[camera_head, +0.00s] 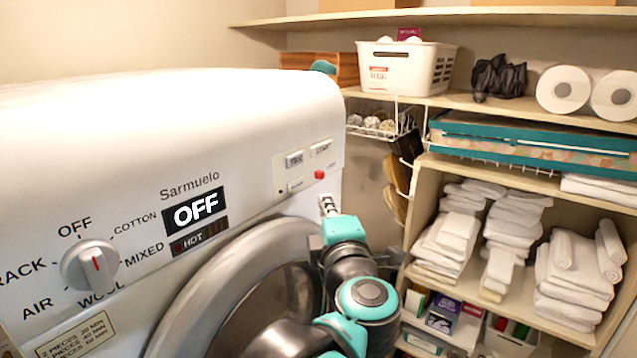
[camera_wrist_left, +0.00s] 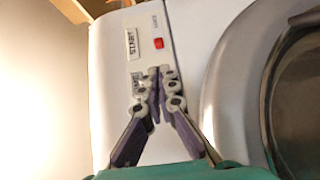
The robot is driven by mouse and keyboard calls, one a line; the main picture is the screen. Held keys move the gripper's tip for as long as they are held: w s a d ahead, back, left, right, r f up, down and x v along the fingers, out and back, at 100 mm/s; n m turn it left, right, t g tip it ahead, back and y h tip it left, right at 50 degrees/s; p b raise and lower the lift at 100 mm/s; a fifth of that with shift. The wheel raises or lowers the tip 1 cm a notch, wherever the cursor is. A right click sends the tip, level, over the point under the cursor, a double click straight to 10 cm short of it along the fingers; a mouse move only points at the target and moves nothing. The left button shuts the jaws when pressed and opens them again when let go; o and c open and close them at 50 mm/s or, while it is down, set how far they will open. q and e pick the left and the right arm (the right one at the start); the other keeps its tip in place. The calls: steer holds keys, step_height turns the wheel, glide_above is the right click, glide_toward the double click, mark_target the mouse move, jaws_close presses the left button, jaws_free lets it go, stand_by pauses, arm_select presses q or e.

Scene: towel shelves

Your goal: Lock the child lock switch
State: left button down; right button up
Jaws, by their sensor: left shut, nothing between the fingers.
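The white washing machine (camera_head: 150,130) stands at the left with a small control panel near its right edge. A small red switch (camera_head: 319,174), which I take to be the child lock, sits on that panel beside tiny lettering. It also shows in the left wrist view as a red square (camera_wrist_left: 158,43) below a small label. My left gripper (camera_head: 328,206) is shut and empty at the machine's front, just below the red switch. In the left wrist view its fingertips (camera_wrist_left: 158,74) are together, a little short of the switch. I cannot tell whether they touch the panel. My right gripper is not in view.
A START button (camera_wrist_left: 132,43) lies beside the switch. A dial (camera_head: 90,265) and an OFF display (camera_head: 197,209) are further left. The round door (camera_head: 215,290) bulges below the panel. Shelves with towels (camera_head: 515,225) and a white basket (camera_head: 405,68) stand at the right.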

arm_select(q)
steer(key=p, duration=0.3)
glide_toward(324, 176)
steer(key=w+a, duration=0.1)
steer(key=w, duration=0.2)
steer(key=w+a, duration=0.1)
steer(key=shift+w+a+r, duration=0.1)
steer(key=shift+w+a, duration=0.4)
steer(key=shift+w, duration=0.5)
steer(key=shift+w+d+b, duration=0.4)
steer(key=shift+w+d, duration=0.2)
steer(key=shift+w, duration=0.1)
steer(key=shift+w+d, duration=0.25)
steer(key=shift+w, duration=0.05)
